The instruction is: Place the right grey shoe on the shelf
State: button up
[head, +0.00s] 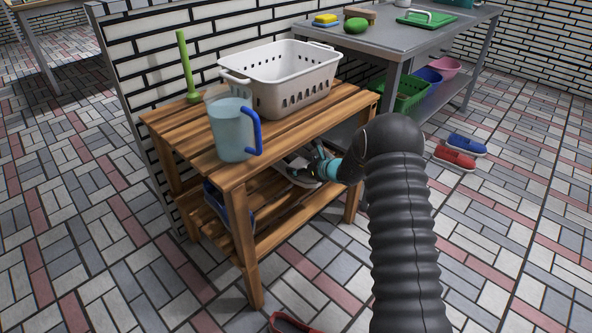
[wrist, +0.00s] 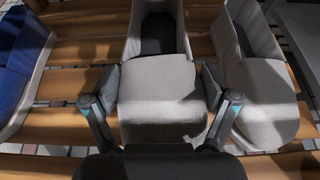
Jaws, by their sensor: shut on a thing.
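A grey shoe (wrist: 158,90) with a dark inside lies in the middle of the wrist view, between the two fingers of my gripper (wrist: 160,86), which press on its sides. A second grey shoe (wrist: 265,100) lies just to its right. The wooden lower shelf (wrist: 60,125) shows its slats under both; I cannot tell whether the held shoe touches them. In the head view my gripper (head: 327,166) reaches under the bench top from the right, and grey shoe (head: 299,168) shows partly there. My arm hides some of the shelf.
A blue shoe (wrist: 22,60) sits left on the shelf. The bench top (head: 185,150) above holds a jug (head: 232,128), a white basket (head: 285,95) and a green-handled tool (head: 187,65). A red shoe (head: 290,323) lies on the floor in front; blue (head: 466,144) and red shoes (head: 453,158) lie right.

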jog(key=shift+w+a, duration=0.6)
jog(key=shift+a, duration=0.05)
jog(key=shift+f, duration=1.7)
jog(key=shift+f, duration=0.15)
jog(key=o, duration=1.2)
jog(key=shift+r, duration=0.2)
jog(key=v, duration=1.2)
jog(key=shift+f, duration=0.15)
